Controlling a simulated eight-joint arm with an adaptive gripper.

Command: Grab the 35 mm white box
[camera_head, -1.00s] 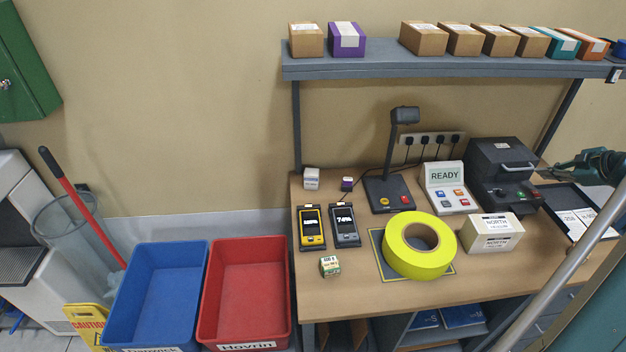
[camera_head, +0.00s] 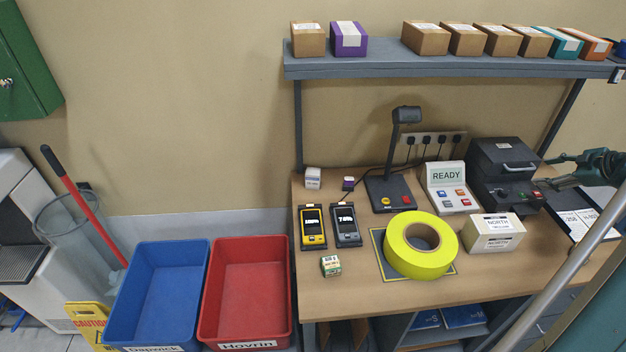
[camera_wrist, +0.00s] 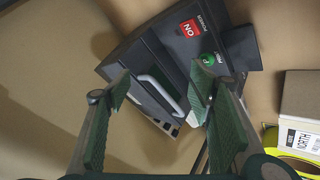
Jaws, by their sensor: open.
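A small white box (camera_head: 313,178) with a printed label stands at the back left of the wooden table, behind the yellow handheld device. It appears to be the 35 mm white box; its size is not readable. My gripper (camera_head: 552,169) is at the far right, above the table beside the dark machine, well away from the box. In the wrist view my gripper (camera_wrist: 158,95) shows two green-padded fingers spread apart with nothing held. The small white box is not visible in the wrist view.
A purple small box (camera_head: 348,184), a green-white box (camera_head: 330,265), handhelds (camera_head: 312,228), a scanner stand (camera_head: 389,195), a yellow tape roll (camera_head: 395,255), a cream NORTH box (camera_head: 493,240) and a dark machine (camera_head: 503,180) crowd the table. A shelf (camera_head: 450,68) overhangs. Bins (camera_head: 247,240) stand left.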

